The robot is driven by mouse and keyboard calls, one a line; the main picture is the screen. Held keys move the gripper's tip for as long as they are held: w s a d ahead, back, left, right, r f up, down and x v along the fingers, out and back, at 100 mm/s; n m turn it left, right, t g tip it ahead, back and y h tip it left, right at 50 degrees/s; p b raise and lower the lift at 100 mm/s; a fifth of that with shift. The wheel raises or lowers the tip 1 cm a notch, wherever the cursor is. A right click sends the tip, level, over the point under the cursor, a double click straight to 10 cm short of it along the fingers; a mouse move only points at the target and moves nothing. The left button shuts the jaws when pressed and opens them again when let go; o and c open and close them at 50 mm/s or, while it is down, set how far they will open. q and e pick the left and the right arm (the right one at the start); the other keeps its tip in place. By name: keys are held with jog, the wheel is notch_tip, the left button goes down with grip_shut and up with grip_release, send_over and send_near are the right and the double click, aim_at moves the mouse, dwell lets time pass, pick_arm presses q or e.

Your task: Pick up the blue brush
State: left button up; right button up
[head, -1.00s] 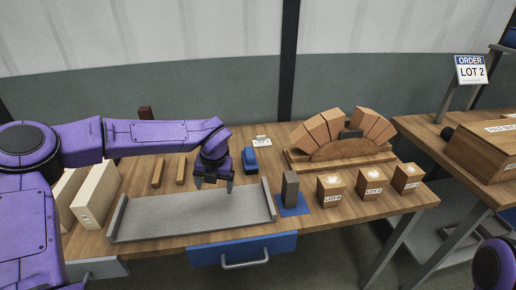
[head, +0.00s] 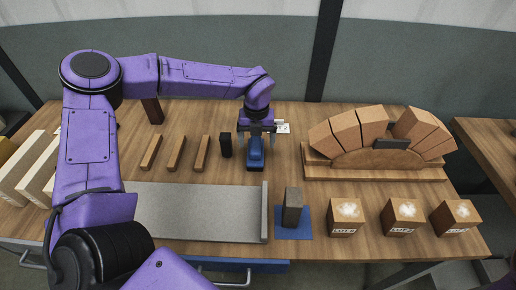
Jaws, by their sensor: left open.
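The blue brush (head: 255,155) lies on the wooden table, behind the right end of the grey tray. My left gripper (head: 256,150) is open, with its fingers pointing down over the brush, one on each side of it. The gripper hides the far part of the brush. I cannot tell whether the fingers touch it. My right gripper is not in view.
A small black block (head: 226,145) stands close left of the brush. Wooden bars (head: 175,153) lie further left. The grey tray (head: 200,208) is in front. A grey block (head: 292,206) stands on a blue mat (head: 303,232). A brick arch (head: 376,160) stands right.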

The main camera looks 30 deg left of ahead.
aim_at(256, 144)
pick_arm(q)
jog(key=shift+s+a+f+p, duration=0.15)
jog(key=shift+f+p, duration=0.1)
jog(key=shift+f, duration=0.25)
jog(key=shift+s+a+f+p, duration=0.1)
jog(key=shift+f+p, duration=0.15)
jog(key=shift+f, duration=0.2)
jog(key=f, duration=0.2)
jog(key=w+f, duration=0.1)
jog(key=f, duration=0.1)
jog(key=shift+a+f+p, duration=0.1)
jog(key=shift+f+p, duration=0.15)
jog(key=shift+p, duration=0.15)
jog(key=shift+s+r, duration=0.1)
jog(key=shift+s, duration=0.15)
jog(key=shift+w, duration=0.1)
jog(key=c, duration=1.2)
jog(key=shift+o, duration=0.2)
notch_tip(256, 144, up, 3)
jog(key=shift+w+b, duration=0.1)
jog(key=shift+b, duration=0.2)
jog(key=s+r, duration=0.1)
jog(key=s+d+r+b, duration=0.1)
jog(key=r, duration=0.1)
jog(key=s+d+r, duration=0.1)
jog(key=shift+s+r, duration=0.15)
jog(key=s+d+r+b, duration=0.2)
jog(key=s+d+r, duration=0.3)
jog(key=s, duration=0.4)
jog(key=shift+r, duration=0.35)
